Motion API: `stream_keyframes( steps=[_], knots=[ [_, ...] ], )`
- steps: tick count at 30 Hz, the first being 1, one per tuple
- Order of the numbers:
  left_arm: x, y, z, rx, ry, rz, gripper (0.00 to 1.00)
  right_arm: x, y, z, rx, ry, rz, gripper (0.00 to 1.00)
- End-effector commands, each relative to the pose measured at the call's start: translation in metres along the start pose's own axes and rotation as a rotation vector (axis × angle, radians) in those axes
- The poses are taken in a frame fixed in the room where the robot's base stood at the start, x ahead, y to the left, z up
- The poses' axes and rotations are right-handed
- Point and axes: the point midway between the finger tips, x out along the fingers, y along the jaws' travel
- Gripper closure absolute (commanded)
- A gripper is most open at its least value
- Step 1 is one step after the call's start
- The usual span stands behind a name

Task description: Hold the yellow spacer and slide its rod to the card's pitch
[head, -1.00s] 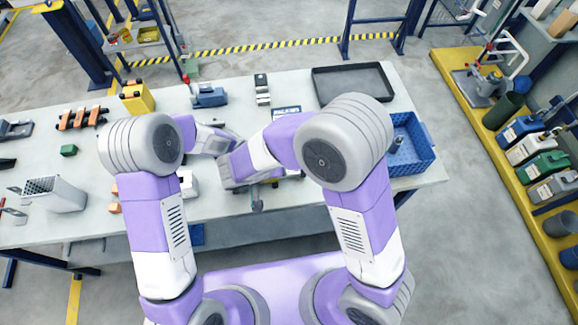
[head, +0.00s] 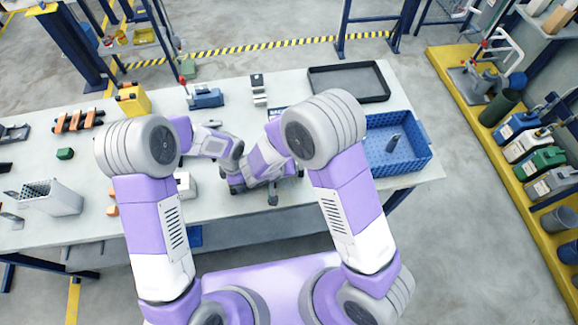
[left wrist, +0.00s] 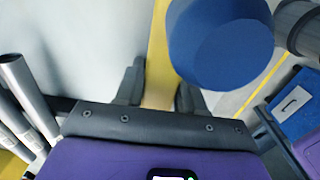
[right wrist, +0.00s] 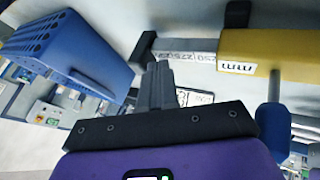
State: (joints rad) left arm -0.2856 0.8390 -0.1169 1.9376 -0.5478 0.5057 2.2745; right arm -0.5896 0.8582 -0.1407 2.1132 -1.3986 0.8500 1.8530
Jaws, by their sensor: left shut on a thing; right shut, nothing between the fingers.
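The yellow spacer (right wrist: 252,46) lies level across the right wrist view, with a blue knob (right wrist: 272,105) on its side. Its grey rod (right wrist: 190,50) carries printed markings and ends in a dark end piece (right wrist: 145,46). In the left wrist view my left gripper (left wrist: 158,85) is shut on the spacer's yellow body (left wrist: 158,45), beside its large blue knob (left wrist: 220,42). My right gripper (right wrist: 160,72) is shut and empty, close by the dark end piece; I cannot tell whether they touch. A white printed card (right wrist: 203,97) shows partly behind the right fingers. The head view hides both fingertips.
A blue crate (head: 425,152) holding a dark item stands at the table's right end. A black tray (head: 350,97) lies behind it. A blue clamp-like tool (head: 206,98) and a yellow block (head: 134,100) stand farther left. The bench (head: 300,90) has bare patches between them.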

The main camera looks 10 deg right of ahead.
Motion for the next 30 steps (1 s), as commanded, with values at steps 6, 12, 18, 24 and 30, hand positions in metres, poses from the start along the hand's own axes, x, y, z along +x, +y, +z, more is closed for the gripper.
stream_keyframes(
  steps=[6,12,18,24,30],
  knots=[
    [0.000,0.000,0.000,0.000,0.000,0.001,1.00,0.006,0.012,0.000,0.000,0.001,0.002,1.00],
    [0.000,0.000,0.000,0.000,0.000,0.000,1.00,0.006,0.011,0.000,0.000,0.001,0.002,1.00],
    [0.000,0.000,0.000,-0.001,0.001,0.000,1.00,-0.005,0.011,-0.001,0.000,0.003,-0.001,1.00],
    [0.000,0.000,0.000,-0.001,0.001,0.000,1.00,-0.042,0.010,-0.001,0.001,0.005,-0.003,1.00],
    [0.000,0.000,0.000,0.000,0.000,0.000,1.00,-0.077,0.010,-0.001,0.000,0.004,-0.002,1.00]
  ],
)
